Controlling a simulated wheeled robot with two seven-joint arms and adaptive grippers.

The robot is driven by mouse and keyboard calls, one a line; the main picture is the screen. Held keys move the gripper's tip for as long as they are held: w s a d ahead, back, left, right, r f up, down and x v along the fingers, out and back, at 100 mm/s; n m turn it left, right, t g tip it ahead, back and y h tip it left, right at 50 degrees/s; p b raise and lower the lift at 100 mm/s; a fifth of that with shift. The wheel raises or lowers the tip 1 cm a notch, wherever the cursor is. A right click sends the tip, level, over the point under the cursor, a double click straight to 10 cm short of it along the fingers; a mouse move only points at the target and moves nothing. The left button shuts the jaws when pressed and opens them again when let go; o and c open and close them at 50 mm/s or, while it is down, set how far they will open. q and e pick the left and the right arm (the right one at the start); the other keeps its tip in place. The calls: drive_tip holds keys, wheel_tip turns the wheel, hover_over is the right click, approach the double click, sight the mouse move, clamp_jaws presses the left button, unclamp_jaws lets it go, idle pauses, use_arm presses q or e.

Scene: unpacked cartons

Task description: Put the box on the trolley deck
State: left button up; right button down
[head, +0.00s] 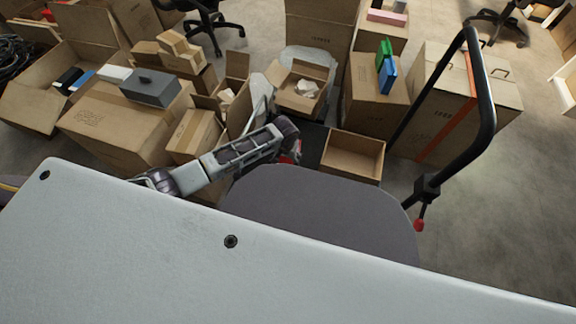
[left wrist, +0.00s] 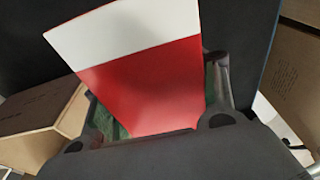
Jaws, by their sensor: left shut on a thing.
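The box is red with a white band, and in the left wrist view the box (left wrist: 140,85) stands out between the two fingers of my left gripper. My left gripper (head: 291,149) is shut on it. In the head view only a small red part of the box (head: 296,152) shows past the gripper. The trolley deck (head: 313,142) is a dark flat surface under and around the gripper; a dark surface also fills the back of the left wrist view (left wrist: 246,35). I cannot tell whether the box touches the deck. My right gripper is not in view.
An open, empty-looking carton (head: 353,155) sits at the deck's right. The trolley's black handle (head: 484,95) rises on the right. Several cartons crowd the left and back, including an open one (head: 301,88) just behind the deck. Bare floor (head: 520,190) lies to the right.

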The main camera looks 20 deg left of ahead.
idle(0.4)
use_arm(q)
drive_tip(key=shift+f+b, duration=0.85)
drive_tip(key=shift+f, duration=0.55)
drive_tip(key=shift+f+b, duration=0.5)
drive_tip(key=shift+f, duration=0.6)
drive_tip(key=shift+f, duration=0.1)
drive_tip(key=o, duration=1.3)
drive_tip(key=shift+o, duration=0.2)
